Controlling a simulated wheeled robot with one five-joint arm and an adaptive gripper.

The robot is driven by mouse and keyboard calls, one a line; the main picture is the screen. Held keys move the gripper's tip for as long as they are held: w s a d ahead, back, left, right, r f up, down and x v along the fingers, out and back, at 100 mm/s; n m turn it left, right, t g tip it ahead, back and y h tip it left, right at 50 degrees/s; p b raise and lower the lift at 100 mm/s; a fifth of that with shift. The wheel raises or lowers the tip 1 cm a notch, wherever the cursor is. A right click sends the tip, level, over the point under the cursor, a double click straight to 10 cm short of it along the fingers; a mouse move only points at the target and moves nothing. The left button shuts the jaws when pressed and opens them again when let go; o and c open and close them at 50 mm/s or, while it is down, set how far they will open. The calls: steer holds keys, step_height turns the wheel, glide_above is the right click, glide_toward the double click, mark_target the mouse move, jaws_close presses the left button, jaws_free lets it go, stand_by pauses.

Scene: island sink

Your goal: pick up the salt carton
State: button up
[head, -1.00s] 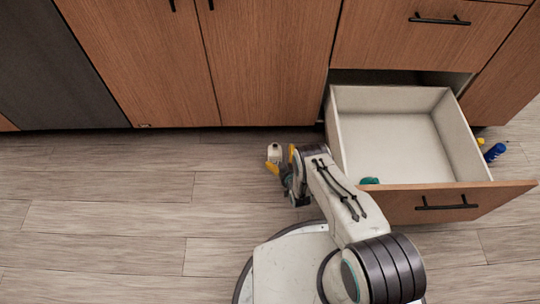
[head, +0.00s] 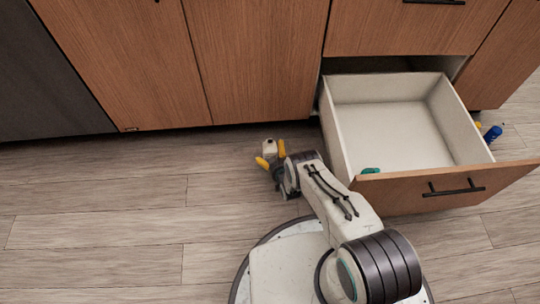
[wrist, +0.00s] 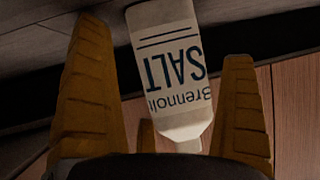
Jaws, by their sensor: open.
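The salt carton (head: 269,147) is a small white container on the floor in front of the lower cabinets in the head view. In the wrist view the carton (wrist: 168,60) shows dark blue "SALT" lettering, upside down in the picture, with its narrower spout end toward my gripper. My gripper (head: 271,157) has yellow fingers and is open. In the wrist view one finger of my gripper (wrist: 165,120) is on each side of the carton, with a visible gap on both sides. The gripper's palm edge hides the bottom of that view.
An open, pale-lined drawer (head: 397,135) juts out right of my arm. A green item (head: 370,171) shows at its near left corner. A blue item (head: 493,133) and a yellow one (head: 478,125) lie beyond it. The floor at left is clear.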

steer(key=shift+w+f+b, duration=0.25)
steer(key=shift+w+b, duration=0.1)
steer(key=shift+w, duration=0.1)
steer(key=shift+r, duration=0.1)
steer(key=c, duration=1.2)
